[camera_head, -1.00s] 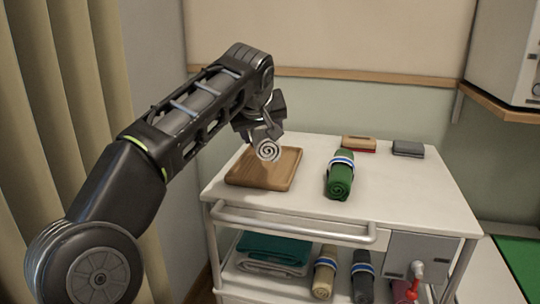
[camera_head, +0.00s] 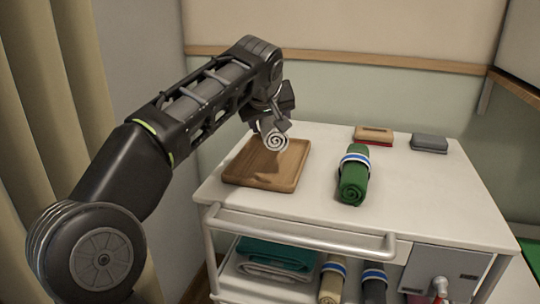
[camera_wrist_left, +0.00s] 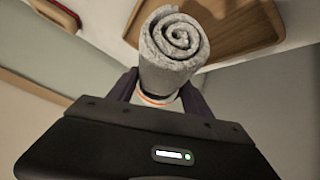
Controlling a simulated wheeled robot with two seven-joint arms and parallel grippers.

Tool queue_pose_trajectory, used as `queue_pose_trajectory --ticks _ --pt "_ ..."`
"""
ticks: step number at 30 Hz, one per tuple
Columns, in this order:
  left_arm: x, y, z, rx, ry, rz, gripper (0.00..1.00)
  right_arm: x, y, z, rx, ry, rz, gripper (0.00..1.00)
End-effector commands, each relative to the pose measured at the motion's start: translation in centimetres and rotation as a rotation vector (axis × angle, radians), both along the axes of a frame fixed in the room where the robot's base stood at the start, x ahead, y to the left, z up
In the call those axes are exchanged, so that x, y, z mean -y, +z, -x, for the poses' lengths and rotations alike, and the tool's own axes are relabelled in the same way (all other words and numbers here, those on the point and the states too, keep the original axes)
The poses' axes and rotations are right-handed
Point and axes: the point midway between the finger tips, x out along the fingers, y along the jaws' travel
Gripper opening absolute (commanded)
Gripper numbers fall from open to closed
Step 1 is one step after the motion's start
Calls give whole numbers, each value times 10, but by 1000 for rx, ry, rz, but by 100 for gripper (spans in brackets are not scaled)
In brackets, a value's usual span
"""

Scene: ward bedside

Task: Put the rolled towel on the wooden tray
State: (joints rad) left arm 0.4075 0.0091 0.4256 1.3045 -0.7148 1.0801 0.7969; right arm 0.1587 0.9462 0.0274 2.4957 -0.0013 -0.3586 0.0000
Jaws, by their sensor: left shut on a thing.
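My left gripper (camera_head: 270,119) is shut on a light grey rolled towel (camera_head: 275,141), whose spiral end faces the head camera. The rolled towel (camera_wrist_left: 174,42) fills the top middle of the left wrist view, between the fingers. In the head view the towel appears over the back right part of the wooden tray (camera_head: 246,179), with a shadow on the tray below it, so it seems held above it. The wooden tray (camera_wrist_left: 262,22) also shows behind the towel in the wrist view. My right gripper is in neither view.
The lower shelf holds more towels (camera_head: 272,255).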

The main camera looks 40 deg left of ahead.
Motion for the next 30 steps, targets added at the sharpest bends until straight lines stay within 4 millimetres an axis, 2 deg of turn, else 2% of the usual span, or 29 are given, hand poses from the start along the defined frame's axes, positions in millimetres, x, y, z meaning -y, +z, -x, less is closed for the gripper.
queue_pose_trajectory --ticks 1,3,14,17,24,30 --pt "-1 -15 1 -2 0 -1 15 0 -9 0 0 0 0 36" --pt "0 -24 1 -2 0 0 15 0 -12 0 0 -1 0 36" --pt "0 -29 0 1 -1 0 15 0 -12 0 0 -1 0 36" --pt "0 -36 0 0 0 0 15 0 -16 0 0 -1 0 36" --pt "0 -66 0 -1 0 -1 15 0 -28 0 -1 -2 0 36" --pt "0 -66 0 0 -1 0 15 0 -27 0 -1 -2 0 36"
